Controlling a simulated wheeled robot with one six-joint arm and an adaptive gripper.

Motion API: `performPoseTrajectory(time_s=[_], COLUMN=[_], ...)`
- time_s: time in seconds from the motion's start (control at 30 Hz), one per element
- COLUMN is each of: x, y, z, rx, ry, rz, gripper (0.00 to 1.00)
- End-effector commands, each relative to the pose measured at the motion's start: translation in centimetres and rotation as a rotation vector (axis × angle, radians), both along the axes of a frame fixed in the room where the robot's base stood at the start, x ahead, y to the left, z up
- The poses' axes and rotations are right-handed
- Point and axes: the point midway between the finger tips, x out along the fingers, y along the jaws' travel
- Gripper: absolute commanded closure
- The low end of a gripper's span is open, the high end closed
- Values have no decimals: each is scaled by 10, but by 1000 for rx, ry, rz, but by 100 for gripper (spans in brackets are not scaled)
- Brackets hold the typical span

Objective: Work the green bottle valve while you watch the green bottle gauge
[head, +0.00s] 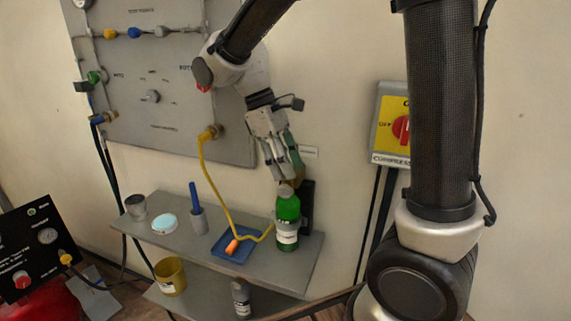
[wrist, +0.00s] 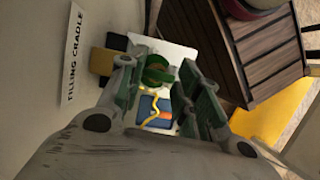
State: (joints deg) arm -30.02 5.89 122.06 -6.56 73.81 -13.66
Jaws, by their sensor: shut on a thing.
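The green bottle (head: 288,226) stands upright at the right end of the grey shelf, with a white label band. Its valve (head: 286,190) is the small brownish top. My gripper (head: 283,178) points down from above and is shut on the valve. In the wrist view, the green bottle (wrist: 154,76) shows from above between my gripper's fingertips (wrist: 157,69). The fingers hide much of the valve. I cannot make out the green bottle gauge in either view.
A blue-handled tool (head: 194,195), a metal cup (head: 136,207) and a pale blue disc (head: 164,223) share the shelf (head: 305,262). A yellow switch box (head: 390,130) is at right.

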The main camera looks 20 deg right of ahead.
Motion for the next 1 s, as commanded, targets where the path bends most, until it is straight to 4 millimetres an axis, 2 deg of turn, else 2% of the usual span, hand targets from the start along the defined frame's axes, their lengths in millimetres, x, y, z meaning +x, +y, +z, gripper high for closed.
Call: performPoseTrajectory(time_s=[0.23, 0.27, 0.37, 0.4, 0.77, 0.87, 1.0], x=[0, 0, 0, 0, 2, 6, 14], y=[0, 0, 0, 0, 2, 5, 14], z=[0, 0, 0, 0, 5, 17, 45], rx=[0, 0, -1, -1, 0, 1, 2], ry=[0, 0, -1, -1, -1, -3, -5], rz=[-9, -9, -7, -7, -6, -7, -7], gripper=[90, 65, 46, 45, 45, 45, 45])
